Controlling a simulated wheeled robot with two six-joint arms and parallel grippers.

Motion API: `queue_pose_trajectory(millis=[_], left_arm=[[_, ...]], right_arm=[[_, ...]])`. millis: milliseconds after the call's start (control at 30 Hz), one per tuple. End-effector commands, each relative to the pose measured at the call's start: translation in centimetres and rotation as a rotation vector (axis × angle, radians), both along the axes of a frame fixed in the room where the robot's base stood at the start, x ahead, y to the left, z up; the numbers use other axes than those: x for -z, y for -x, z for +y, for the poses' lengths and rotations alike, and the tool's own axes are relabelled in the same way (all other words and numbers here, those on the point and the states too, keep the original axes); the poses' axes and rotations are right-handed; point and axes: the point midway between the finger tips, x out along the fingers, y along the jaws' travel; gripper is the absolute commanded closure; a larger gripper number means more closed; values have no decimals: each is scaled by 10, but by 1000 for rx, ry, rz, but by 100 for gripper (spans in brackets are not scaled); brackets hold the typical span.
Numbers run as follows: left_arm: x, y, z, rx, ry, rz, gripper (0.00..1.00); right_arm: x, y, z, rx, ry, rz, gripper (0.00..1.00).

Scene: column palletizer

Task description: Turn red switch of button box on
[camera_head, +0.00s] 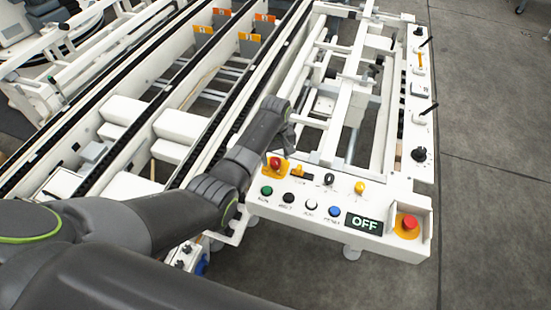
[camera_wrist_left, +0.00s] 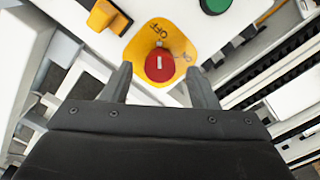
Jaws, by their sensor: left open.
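The red switch (camera_head: 275,163) is a round knob on a yellow plate (camera_head: 272,173) at the left of the white button box (camera_head: 322,205). In the left wrist view the red switch (camera_wrist_left: 160,68) shows a short white mark toward the OFF label on its yellow plate (camera_wrist_left: 148,45). The box's display (camera_head: 364,224) reads OFF.
Green (camera_head: 267,190), black, white and blue buttons line the box front. A black knob (camera_head: 329,179) and yellow switches are close to the red one. A red emergency button (camera_head: 409,222) sits at the right corner. White machine frames and rails surround the box; grey floor lies right.

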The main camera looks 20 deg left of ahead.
Motion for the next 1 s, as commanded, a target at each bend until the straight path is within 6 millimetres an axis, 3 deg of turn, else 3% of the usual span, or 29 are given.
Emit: queue_pose_trajectory(millis=[200,500,833,1000], left_arm=[[16,0,0,1,0,0,46],[17,0,0,1,0,-1,46],[17,0,0,0,0,-1,88],[17,0,0,6,-1,-1,91]], right_arm=[[2,6,0,2,-1,8,100],[2,8,0,2,0,12,100],[2,8,0,2,0,12,100],[1,8,0,2,0,12,100]])
